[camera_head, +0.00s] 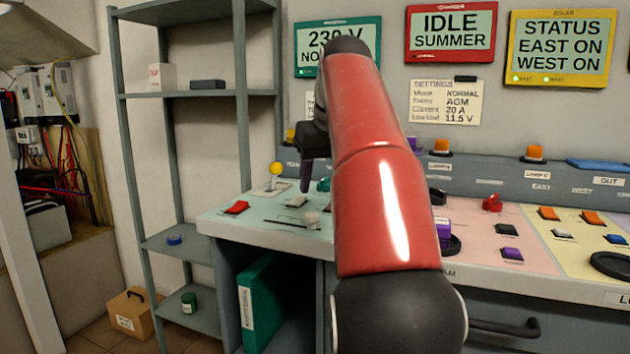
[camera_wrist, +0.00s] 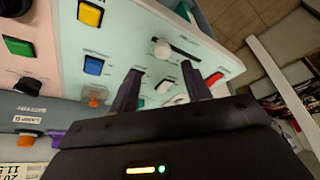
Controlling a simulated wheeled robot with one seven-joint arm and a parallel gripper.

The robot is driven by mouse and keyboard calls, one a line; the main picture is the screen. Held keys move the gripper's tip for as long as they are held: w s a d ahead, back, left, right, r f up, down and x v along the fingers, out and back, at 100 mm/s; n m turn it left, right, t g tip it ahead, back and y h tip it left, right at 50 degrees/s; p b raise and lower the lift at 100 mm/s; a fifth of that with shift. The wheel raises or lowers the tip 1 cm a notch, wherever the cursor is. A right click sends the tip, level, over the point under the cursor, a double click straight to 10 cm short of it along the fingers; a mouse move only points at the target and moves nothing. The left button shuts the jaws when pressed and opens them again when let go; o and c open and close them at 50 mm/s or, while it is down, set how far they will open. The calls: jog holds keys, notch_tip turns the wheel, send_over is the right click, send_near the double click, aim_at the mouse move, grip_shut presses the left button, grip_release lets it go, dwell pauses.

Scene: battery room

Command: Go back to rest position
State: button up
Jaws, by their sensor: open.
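My gripper (camera_wrist: 160,90) shows in the wrist view with its two dark purple fingers apart and nothing between them. It is above the pale left part of the control desk (camera_wrist: 120,50). In the head view my red arm reaches up and forward across the middle, and one finger of my gripper (camera_head: 306,175) shows left of it, over the desk near a yellow knob (camera_head: 276,169).
The desk carries a red switch (camera_head: 236,208), a white knob (camera_head: 312,219) and several coloured buttons. A grey shelf (camera_head: 180,94) stands at left with a few small items. Three display screens hang on the wall behind. A teal binder (camera_head: 259,305) stands under the desk.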

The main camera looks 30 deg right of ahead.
jog(key=shift+a, duration=0.1)
jog(key=s+a+f, duration=0.7)
jog(key=f, duration=0.2)
jog(key=s+a+f+n+t, duration=0.1)
jog(key=s+a+f, duration=0.6)
jog(key=f, duration=0.3)
jog(key=shift+s+a+f+y, duration=0.3)
jog(key=shift+s+a, duration=0.1)
jog(key=shift+a, duration=0.2)
jog(key=s+f, duration=0.2)
jog(key=f, duration=0.1)
jog(key=s+a+f, duration=0.1)
jog(key=f, duration=0.2)
jog(key=s+a+f, duration=0.1)
jog(key=s+f, duration=0.1)
jog(key=f, duration=0.1)
jog(key=shift+s+a+f, duration=0.15)
jog(key=shift+s, duration=0.2)
jog(key=shift+c, duration=0.2)
